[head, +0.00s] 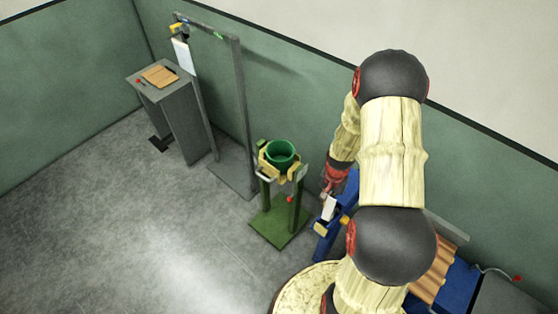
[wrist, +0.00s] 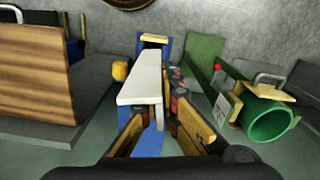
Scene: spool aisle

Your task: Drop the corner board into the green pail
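The white corner board (head: 329,207) is at the blue stand beside the pail's stand. In the wrist view the board (wrist: 140,84) is L-shaped, with a thin flange pointing down between my fingers. My gripper (wrist: 160,108) is open, with one finger on each side of that flange, and a small gap shows on the right. In the head view my gripper (head: 332,185) is just above the board, partly hidden by my arm. The green pail (head: 280,153) sits upright on a green stand, left of my gripper. The pail (wrist: 268,118) also shows at the right in the wrist view.
The blue stand (head: 322,245) has yellow pads. A brown ribbed panel (head: 437,272) is at the right, near my arm. A grey post frame (head: 243,120) and a grey cabinet (head: 180,115) stand left of the pail. The floor at left front is clear.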

